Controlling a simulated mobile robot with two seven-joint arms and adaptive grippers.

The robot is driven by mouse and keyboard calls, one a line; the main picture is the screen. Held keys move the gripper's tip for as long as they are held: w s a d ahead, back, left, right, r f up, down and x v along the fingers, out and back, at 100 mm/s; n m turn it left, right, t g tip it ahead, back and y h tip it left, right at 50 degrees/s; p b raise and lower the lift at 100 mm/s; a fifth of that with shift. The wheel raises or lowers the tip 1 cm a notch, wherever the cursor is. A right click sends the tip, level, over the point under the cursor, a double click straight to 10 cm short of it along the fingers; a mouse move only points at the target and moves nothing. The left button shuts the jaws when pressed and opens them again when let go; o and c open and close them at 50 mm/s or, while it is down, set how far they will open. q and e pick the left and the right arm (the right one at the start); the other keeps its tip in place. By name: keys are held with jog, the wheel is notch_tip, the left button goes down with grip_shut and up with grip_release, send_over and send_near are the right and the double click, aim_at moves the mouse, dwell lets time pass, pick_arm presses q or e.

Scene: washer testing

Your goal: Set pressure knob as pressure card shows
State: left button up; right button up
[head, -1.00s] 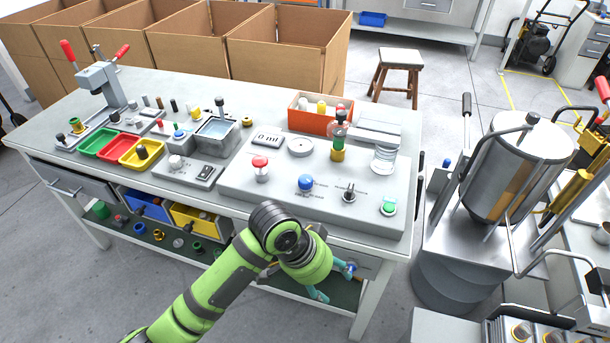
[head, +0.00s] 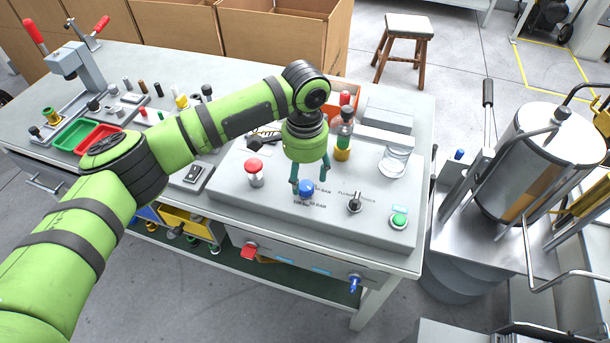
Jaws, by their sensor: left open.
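The blue pressure knob (head: 306,188) is on the sloped front of the grey test panel (head: 228,188), with small labels ending in "BAR" printed around it. Its exact setting is too small to tell. My left gripper (head: 309,179) points down over the knob, with its teal fingers apart. The fingers are close around the knob's upper part; I cannot tell whether they touch it. I cannot make out a pressure card. My right gripper is not in view.
A red button (head: 254,169) is left of the knob. A black selector (head: 354,204) and a green button (head: 399,220) are to its right. A bottle (head: 343,140) with a yellow base stands behind. My left arm covers part of the bench.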

aim_at(305, 187)
pick_arm(q)
jog(key=f, duration=0.2)
jog(key=shift+w+f, duration=0.2)
jog(key=shift+f, duration=0.65)
jog(key=shift+w, duration=0.1)
jog(key=c, duration=1.1)
jog(key=shift+p, duration=0.3)
jog(key=shift+c, duration=0.2)
jog(key=n+p, duration=0.2)
jog(key=p, duration=0.1)
jog(key=n+p, duration=0.2)
jog(key=p, duration=0.1)
jog(key=n+p, duration=0.2)
jog(key=p, duration=0.1)
jog(key=shift+s+r+n, duration=0.1)
jog(key=shift+s+n, duration=0.15)
jog(key=shift+n, duration=0.15)
jog(key=n+p, duration=0.3)
jog(key=shift+f+n+p, duration=0.25)
jog(key=shift+n+p, duration=0.3)
jog(key=shift+n, duration=0.35)
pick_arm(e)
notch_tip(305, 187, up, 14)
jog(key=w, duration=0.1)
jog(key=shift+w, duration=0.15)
pick_arm(q)
jog(key=shift+f, duration=0.1)
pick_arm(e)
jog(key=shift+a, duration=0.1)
